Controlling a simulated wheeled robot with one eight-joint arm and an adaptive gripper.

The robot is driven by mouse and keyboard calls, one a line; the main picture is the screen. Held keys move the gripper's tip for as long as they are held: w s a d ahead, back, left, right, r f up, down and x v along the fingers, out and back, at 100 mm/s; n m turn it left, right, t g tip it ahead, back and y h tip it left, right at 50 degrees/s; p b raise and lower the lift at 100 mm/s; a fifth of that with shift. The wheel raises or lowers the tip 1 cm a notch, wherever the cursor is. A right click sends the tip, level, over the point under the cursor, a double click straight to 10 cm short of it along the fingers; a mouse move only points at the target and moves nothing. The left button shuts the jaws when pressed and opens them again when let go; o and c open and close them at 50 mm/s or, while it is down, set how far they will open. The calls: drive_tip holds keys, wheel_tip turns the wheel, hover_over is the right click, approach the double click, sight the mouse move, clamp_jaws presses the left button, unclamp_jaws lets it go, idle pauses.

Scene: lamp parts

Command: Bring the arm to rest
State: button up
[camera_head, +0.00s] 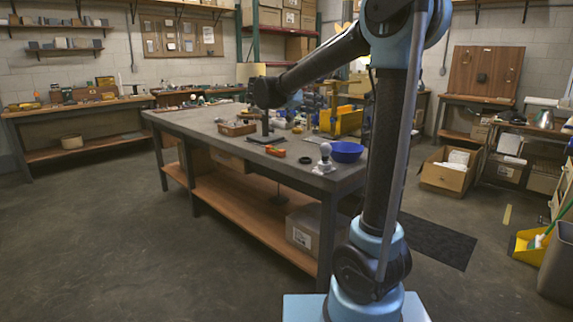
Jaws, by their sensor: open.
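My arm reaches from the right over the grey workbench (205,121), and its dark wrist hangs above the bench's middle. My gripper (266,132) points down, small and dark, just above or behind a dark flat piece (262,140) on the benchtop. I cannot tell whether they touch. I see nothing held in it. A beige shade-like shape (250,72) shows behind the wrist, partly hidden.
A blue bowl (347,152), a dark ring (305,161), an orange-red item (275,151) and a wooden tray (237,129) lie on the bench. Open floor lies left; a cardboard box (447,175) stands right.

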drive_tip(key=s+d+f+n+g+y, duration=0.2)
drive_tip(key=s+d+f+y, duration=0.1)
drive_tip(key=s+d+f, duration=0.5)
drive_tip(key=s+d+f+n+g+y, duration=0.2)
drive_tip(key=s+d+f, duration=0.35)
drive_tip(key=s, duration=0.55)
drive_tip(key=s+a+f+n+y, duration=0.1)
drive_tip(key=s+f+y, duration=0.3)
drive_tip(key=s+f, duration=0.5)
drive_tip(key=s+a+f+n+g+y, duration=0.1)
drive_tip(key=s+a+f+n+y, duration=0.1)
drive_tip(key=s+f, duration=0.7)
drive_tip(key=a+y, duration=0.1)
drive_tip(key=a, duration=0.1)
drive_tip(key=shift+a+f+y, duration=0.15)
drive_tip(key=shift+a+y, duration=0.15)
drive_tip(key=shift+y, duration=0.1)
drive_tip(key=shift+w+f, duration=0.2)
drive_tip(key=shift+w, duration=0.3)
